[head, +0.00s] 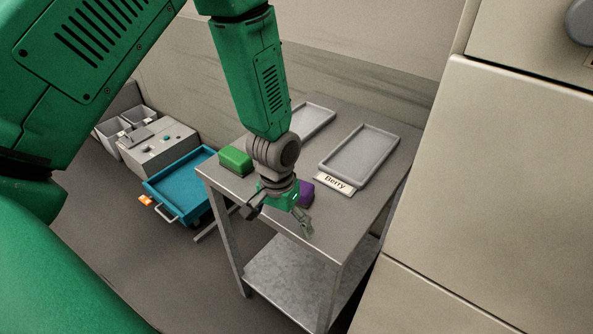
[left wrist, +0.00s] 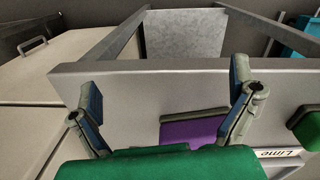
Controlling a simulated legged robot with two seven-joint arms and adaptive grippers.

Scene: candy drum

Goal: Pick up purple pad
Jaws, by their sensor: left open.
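The purple pad (head: 306,194) lies on the grey metal table (head: 285,225), partly hidden behind my left gripper (head: 279,222) in the head view. In the left wrist view the purple pad (left wrist: 190,132) shows between the spread fingers of my left gripper (left wrist: 172,115), with a grey strip along its edge. The left gripper is open and empty, and it appears close to the pad. Its green palm hides part of the view. My right gripper is not in view.
A green pad (head: 235,161) lies on the table at its left corner. A grey tray (head: 360,153) stands behind a "Berry" label (head: 335,183); another tray (head: 312,120) is farther left. A blue tray (head: 180,184) is left of the table. A beige cabinet (head: 490,190) stands close at right.

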